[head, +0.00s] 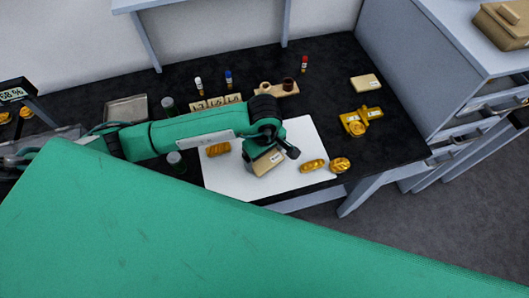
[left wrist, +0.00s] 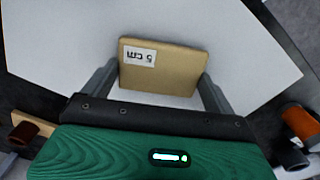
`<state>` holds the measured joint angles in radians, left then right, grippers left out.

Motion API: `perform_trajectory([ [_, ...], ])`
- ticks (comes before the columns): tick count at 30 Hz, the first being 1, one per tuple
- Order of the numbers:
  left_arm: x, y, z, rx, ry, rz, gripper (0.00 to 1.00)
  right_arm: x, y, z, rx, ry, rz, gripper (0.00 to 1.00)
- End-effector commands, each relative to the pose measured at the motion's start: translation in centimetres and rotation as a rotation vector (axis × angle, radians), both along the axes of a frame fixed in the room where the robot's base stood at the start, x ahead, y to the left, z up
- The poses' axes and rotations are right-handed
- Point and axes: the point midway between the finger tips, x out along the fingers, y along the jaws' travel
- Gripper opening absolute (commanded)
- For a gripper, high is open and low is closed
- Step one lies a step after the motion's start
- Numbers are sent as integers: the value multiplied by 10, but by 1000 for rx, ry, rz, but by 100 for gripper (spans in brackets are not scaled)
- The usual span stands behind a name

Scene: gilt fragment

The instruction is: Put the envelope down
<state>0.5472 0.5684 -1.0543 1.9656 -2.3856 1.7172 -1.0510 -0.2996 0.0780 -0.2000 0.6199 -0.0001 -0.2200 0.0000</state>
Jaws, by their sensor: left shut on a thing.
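The envelope is a flat tan packet (head: 265,163) with a white label, seen in the head view over the white sheet (head: 230,180). In the left wrist view the envelope (left wrist: 165,80) lies between the two fingers, and its label reads "5 cm". My left gripper (head: 270,157) is shut on it, with one finger at each side edge. White sheet shows all around the envelope's far side. I cannot tell whether its underside touches the sheet. My right gripper is not in view.
Gilt pieces (head: 217,149) (head: 313,166) (head: 340,165) lie on or at the edge of the sheet. A yellow device (head: 358,121) and another tan packet (head: 366,83) are to the right. A wooden holder (head: 277,89), small bottles (head: 229,79) and a metal tray (head: 126,109) stand behind.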

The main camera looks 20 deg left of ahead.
Motion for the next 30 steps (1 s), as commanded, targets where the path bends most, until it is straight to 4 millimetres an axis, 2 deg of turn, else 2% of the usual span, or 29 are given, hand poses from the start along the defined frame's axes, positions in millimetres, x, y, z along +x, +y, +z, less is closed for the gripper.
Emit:
perform_trajectory([
  [4,0,0,-4,0,0,0,68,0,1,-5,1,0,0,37],
  [5,0,0,-4,0,0,0,92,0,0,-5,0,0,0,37],
  [6,0,0,-3,-1,1,0,100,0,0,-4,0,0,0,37],
  [17,0,0,3,-1,1,1,100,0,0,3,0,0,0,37],
  [18,1,-1,5,-2,-3,-1,100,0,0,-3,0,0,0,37],
  [20,2,0,14,-2,-5,0,100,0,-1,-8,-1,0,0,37],
  [30,1,-1,83,-2,-5,-2,100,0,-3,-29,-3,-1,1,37],
])
